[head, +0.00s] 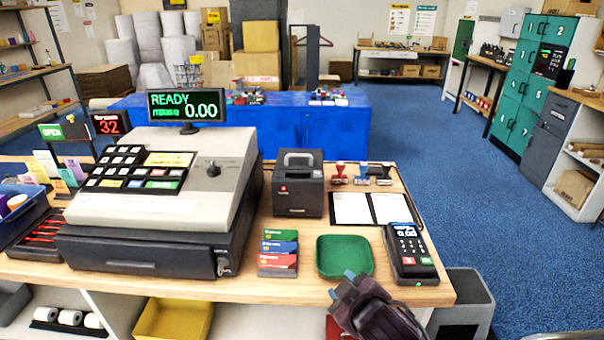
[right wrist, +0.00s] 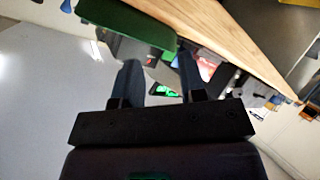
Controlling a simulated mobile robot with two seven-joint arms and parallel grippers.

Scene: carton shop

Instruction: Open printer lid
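The printer (head: 298,190) is a small black box on the wooden counter, right of the cash register. A light grey part shows on its top, and its lid looks down, though I cannot tell for sure. My right gripper (head: 342,284) is low at the counter's front edge, in front of the green tray and well short of the printer. In the right wrist view my right gripper (right wrist: 159,78) has its two fingers apart with nothing held between them. The printer cannot be made out in that view. My left gripper is not in view.
The cash register (head: 165,190) fills the counter's left. A green tray (head: 344,256), stacked cards (head: 278,254), a card terminal (head: 411,255), an open notebook (head: 372,208) and stamps (head: 362,174) surround the printer. A blue cabinet (head: 335,125) stands behind.

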